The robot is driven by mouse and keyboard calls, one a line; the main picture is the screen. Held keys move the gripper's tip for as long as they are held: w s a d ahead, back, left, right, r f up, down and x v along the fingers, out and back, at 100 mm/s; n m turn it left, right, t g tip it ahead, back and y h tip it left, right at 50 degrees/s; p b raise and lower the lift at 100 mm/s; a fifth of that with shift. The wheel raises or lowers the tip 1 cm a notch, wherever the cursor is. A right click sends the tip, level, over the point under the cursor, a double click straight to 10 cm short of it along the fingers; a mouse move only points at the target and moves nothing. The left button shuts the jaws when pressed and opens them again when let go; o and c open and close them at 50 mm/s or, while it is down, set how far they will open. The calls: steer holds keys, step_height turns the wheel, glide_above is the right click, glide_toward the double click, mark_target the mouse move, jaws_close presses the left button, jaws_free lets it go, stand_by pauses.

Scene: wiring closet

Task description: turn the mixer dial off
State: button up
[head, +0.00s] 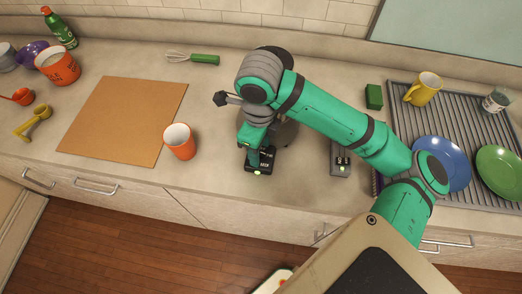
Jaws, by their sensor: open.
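A dark appliance, which looks like the mixer (264,168), stands near the counter's front edge in the head view.
A grey device (341,160) with a small light stands right of the mixer, partly behind my arm. An orange cup (180,141) and a brown board (125,121) lie left. A drying rack (458,105) with plates and mugs is right. A whisk (194,58) lies behind.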

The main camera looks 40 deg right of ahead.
steer(key=shift+r, duration=3)
step_height(320, 180, up, 11)
steer(key=shift+f, duration=0.1)
